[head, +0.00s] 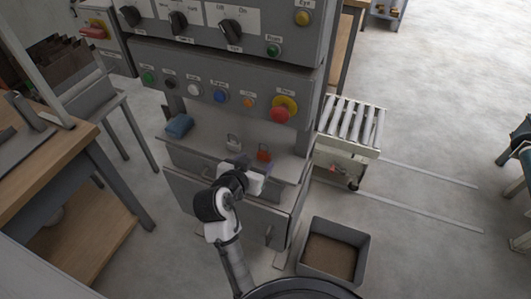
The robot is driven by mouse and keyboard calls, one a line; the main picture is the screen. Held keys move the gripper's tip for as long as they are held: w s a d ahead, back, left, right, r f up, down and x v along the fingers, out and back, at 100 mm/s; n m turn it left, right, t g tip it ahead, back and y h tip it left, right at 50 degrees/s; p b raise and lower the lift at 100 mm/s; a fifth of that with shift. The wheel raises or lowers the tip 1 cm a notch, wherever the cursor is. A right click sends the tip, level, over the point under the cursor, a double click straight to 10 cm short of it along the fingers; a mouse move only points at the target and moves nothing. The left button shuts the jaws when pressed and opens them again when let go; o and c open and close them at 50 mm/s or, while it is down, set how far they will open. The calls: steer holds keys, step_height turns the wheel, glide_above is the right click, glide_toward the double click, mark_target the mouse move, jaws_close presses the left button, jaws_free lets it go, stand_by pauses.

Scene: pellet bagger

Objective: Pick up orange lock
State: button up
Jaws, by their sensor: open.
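The orange lock (264,155) is a small orange-red block on the grey shelf of the machine, below the button panel. A pale grey lock (233,144) stands on the same shelf to its left. My gripper (263,169) is just in front of the orange lock, on the near side of it, and covers its lower part. The gripper is open, and nothing shows held in it. The fingertips are small and partly hidden, so I cannot tell whether they touch the lock.
A blue cloth (179,126) lies at the shelf's left end. A red emergency knob (281,113) juts from the panel above. A wooden bench (40,165) is at left.

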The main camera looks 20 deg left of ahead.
mark_target(265, 152)
steer(key=x, duration=0.4)
steer(key=shift+r+p, duration=0.1)
steer(key=shift+p, duration=0.2)
steer(key=shift+a+f+p+x, duration=0.15)
steer(key=shift+p+x, duration=0.25)
steer(key=shift+x, duration=0.9)
steer(key=shift+a+f+p+x, duration=0.15)
steer(key=shift+p+x, duration=0.25)
steer(key=shift+x, duration=0.9)
steer(key=shift+s, duration=0.15)
steer(key=shift+c, duration=0.2)
steer(key=c, duration=1)
steer(key=shift+r, duration=0.25)
steer(key=shift+c, duration=0.2)
